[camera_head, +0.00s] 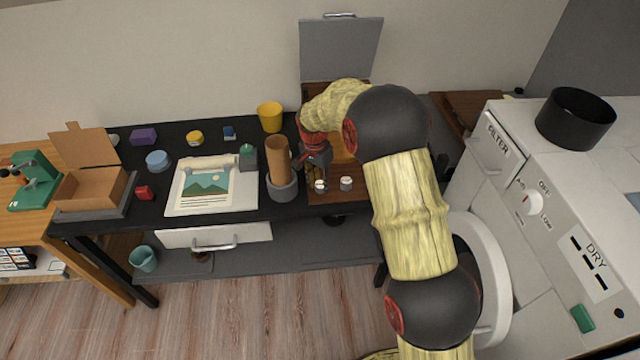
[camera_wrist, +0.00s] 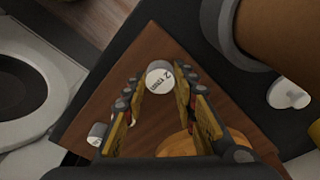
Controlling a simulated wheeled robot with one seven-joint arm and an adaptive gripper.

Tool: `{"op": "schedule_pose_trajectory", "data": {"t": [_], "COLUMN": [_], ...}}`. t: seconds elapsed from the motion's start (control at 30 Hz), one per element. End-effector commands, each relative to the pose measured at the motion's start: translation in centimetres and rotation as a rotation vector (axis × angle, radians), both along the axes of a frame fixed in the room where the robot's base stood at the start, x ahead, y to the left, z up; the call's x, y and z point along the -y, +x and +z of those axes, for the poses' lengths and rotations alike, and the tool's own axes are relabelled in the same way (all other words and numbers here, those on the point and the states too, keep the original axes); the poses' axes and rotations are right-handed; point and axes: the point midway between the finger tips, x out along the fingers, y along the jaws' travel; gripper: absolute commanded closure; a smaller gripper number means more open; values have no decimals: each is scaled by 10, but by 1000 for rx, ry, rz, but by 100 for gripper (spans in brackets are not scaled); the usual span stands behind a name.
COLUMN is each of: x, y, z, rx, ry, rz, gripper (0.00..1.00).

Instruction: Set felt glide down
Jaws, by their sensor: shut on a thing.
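My gripper (camera_head: 319,182) reaches down over the brown wooden board (camera_head: 352,197) at the right part of the black table. In the wrist view my gripper (camera_wrist: 160,80) is shut on a small pale cylinder with a printed face, which I take to be the felt glide (camera_wrist: 160,77). The felt glide shows in the head view (camera_head: 320,187) as a small white-topped piece at the fingertips. Whether its underside touches the board cannot be told. A similar small cylinder (camera_head: 346,183) stands on the board to the right; it also shows in the wrist view (camera_wrist: 97,133).
A tall brown cylinder in a grey holder (camera_head: 283,189) stands close left of my gripper. A grey panel (camera_head: 340,48) rises behind. A yellow cup (camera_head: 270,116) and picture sheet (camera_head: 210,187) are further left. A white machine (camera_head: 560,200) is at right.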

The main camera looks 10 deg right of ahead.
Motion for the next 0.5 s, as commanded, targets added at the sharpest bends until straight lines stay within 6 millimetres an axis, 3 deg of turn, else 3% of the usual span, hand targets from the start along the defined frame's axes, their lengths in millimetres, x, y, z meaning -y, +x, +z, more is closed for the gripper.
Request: {"op": "schedule_pose_trajectory", "data": {"t": [0.27, 0.3, 0.5], "x": [0, 0, 0], "y": [0, 0, 0], "z": [-1, -1, -1], "rx": [1, 1, 1], "ry": [1, 0, 0], "rz": [0, 0, 0], "gripper": [89, 71, 60]}}
